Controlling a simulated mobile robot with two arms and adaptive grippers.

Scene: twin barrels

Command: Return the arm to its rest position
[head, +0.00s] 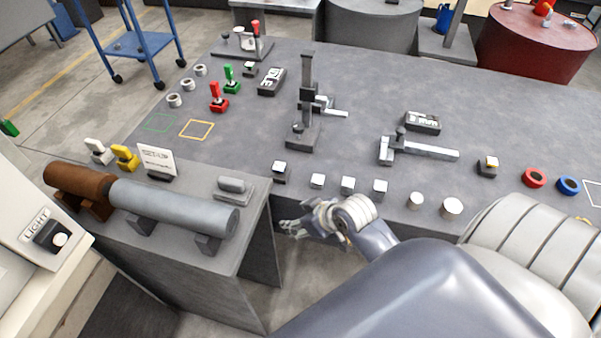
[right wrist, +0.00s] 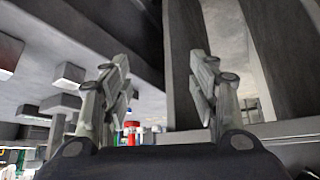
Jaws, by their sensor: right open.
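My right gripper (head: 292,229) is in the head view beside the front edge of the grey table (head: 240,130), near the gap between the table and the lower stand. It also shows in the right wrist view (right wrist: 165,85), where its two fingers stand apart with nothing between them. My right arm comes in from the lower right of the head view. My left gripper is in neither view.
A grey stand (head: 215,265) at left bears a brown and grey cylinder (head: 175,208) and a "SET-UP" sign (head: 157,160). Small blocks (head: 348,184) line the table's front edge. A height gauge (head: 305,100) stands mid-table. A caliper-like tool (head: 425,150) lies right of it.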

